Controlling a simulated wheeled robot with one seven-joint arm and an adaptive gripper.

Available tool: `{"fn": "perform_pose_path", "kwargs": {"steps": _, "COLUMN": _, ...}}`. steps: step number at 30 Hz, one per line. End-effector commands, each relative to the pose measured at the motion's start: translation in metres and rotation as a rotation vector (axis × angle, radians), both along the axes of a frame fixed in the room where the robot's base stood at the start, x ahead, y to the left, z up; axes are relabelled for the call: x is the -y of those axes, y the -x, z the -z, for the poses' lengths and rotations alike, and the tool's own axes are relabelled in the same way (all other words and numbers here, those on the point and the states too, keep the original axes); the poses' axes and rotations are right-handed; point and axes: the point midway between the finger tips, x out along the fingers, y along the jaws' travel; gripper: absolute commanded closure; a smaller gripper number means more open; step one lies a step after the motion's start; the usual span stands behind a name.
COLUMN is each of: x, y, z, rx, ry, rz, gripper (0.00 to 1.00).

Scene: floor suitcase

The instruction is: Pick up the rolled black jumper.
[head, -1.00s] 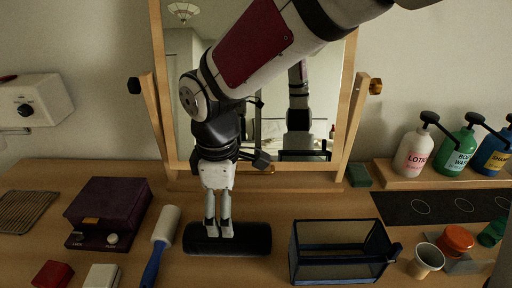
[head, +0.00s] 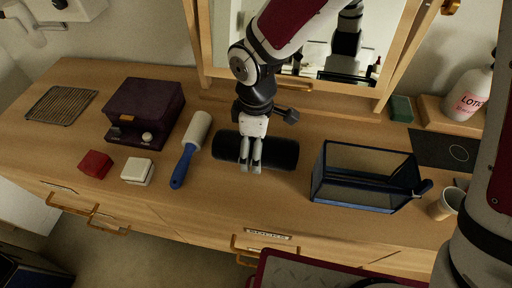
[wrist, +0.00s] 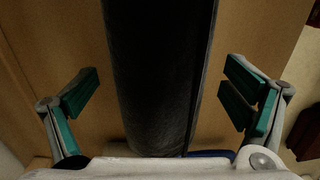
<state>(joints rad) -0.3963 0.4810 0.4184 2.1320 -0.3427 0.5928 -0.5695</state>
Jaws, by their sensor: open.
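The rolled black jumper (head: 284,153) is a dark cylinder lying crosswise on the wooden dresser top. My gripper (head: 250,168) is over its middle, fingers pointing down, and hides part of it in the head view. In the wrist view the dark roll (wrist: 160,70) runs lengthwise between the two teal-padded fingers of my gripper (wrist: 162,100). The fingers stand apart, with a gap on each side of the roll. I cannot tell the exact height of the fingertips above the wood.
A lint roller with a blue handle (head: 182,167) lies close left of the jumper. A blue-framed clear bin (head: 362,195) stands to its right. A purple box (head: 146,109), red block (head: 95,164) and white block (head: 137,171) are further left. The mirror frame (head: 290,82) rises behind.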

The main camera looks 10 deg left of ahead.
Motion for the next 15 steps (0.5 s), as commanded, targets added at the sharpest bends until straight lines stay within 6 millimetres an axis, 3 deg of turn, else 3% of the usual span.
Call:
{"fn": "perform_pose_path", "kwargs": {"steps": 6, "x": 0.000, "y": 0.000, "z": 0.023, "rx": 0.000, "ry": 0.001, "rz": -0.001, "gripper": 0.06}}
{"fn": "perform_pose_path", "kwargs": {"steps": 13, "x": 0.000, "y": 0.000, "z": 0.024, "rx": 0.001, "ry": 0.000, "rz": 0.001, "gripper": 0.06}}
{"fn": "perform_pose_path", "kwargs": {"steps": 14, "x": 0.000, "y": 0.000, "z": 0.024, "rx": 0.001, "ry": 0.000, "rz": 0.001, "gripper": 0.08}}
{"fn": "perform_pose_path", "kwargs": {"steps": 15, "x": 0.000, "y": 0.000, "z": 0.024, "rx": 0.001, "ry": 0.000, "rz": 0.001, "gripper": 0.17}}
